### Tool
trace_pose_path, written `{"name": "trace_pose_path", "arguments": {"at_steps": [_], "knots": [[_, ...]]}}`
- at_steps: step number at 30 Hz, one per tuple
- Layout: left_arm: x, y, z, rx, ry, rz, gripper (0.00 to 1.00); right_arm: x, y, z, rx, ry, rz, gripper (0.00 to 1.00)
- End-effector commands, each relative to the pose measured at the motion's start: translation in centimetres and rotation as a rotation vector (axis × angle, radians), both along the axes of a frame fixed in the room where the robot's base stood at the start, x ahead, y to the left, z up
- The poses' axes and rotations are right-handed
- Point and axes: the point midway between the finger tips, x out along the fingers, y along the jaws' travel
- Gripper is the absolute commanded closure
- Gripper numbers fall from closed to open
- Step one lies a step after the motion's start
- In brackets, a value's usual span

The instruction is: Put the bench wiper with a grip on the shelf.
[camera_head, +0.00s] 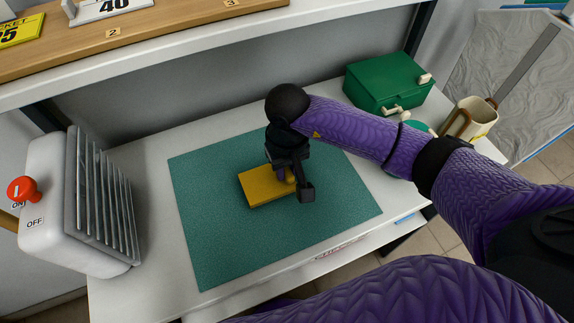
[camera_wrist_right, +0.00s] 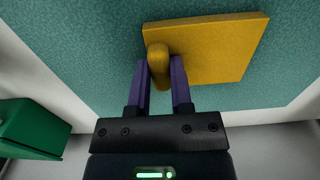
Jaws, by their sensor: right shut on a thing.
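The bench wiper is a flat yellow block (camera_head: 262,187) with a rounded yellow grip. It lies on or just over the green mat (camera_head: 205,245); I cannot tell if there is a gap. My right gripper (camera_head: 288,178) comes down over its right part. In the right wrist view the fingers stand on both sides of the grip (camera_wrist_right: 158,62) and are shut on it, with the flat yellow plate (camera_wrist_right: 215,45) beyond. The shelf (camera_head: 180,32) is a wooden board on a white ledge at the back, above the table. My left gripper is not in view.
A white box with grey fins and a red switch (camera_head: 22,189) stands at the left. The shelf bears number tags, a yellow sign (camera_head: 20,31) and a white "40" sign (camera_head: 110,7).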

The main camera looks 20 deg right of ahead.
Motion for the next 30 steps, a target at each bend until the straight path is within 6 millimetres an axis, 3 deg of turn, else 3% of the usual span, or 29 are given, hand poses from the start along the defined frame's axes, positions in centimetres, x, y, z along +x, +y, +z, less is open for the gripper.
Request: {"name": "trace_pose_path", "arguments": {"at_steps": [5, 6, 11, 20, 23, 30], "knots": [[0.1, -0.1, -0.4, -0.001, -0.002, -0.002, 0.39, 0.0, 0.0, -0.4, 0.000, -0.001, 0.000, 1.00], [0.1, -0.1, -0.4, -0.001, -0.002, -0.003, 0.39, 0.0, 0.0, -0.3, 0.000, -0.001, 0.000, 0.69], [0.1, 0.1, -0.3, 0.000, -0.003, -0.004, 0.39, 0.0, 0.0, -0.2, 0.000, -0.001, 0.000, 0.38], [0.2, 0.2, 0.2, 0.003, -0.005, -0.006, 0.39, 0.0, 0.0, 0.3, 0.001, 0.000, -0.001, 0.38], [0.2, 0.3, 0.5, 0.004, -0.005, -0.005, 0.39, 0.1, 0.0, 2.1, 0.000, -0.005, 0.001, 0.38], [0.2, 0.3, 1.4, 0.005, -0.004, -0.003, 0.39, 0.1, 0.0, 8.9, 0.000, -0.006, 0.000, 0.38]]}}
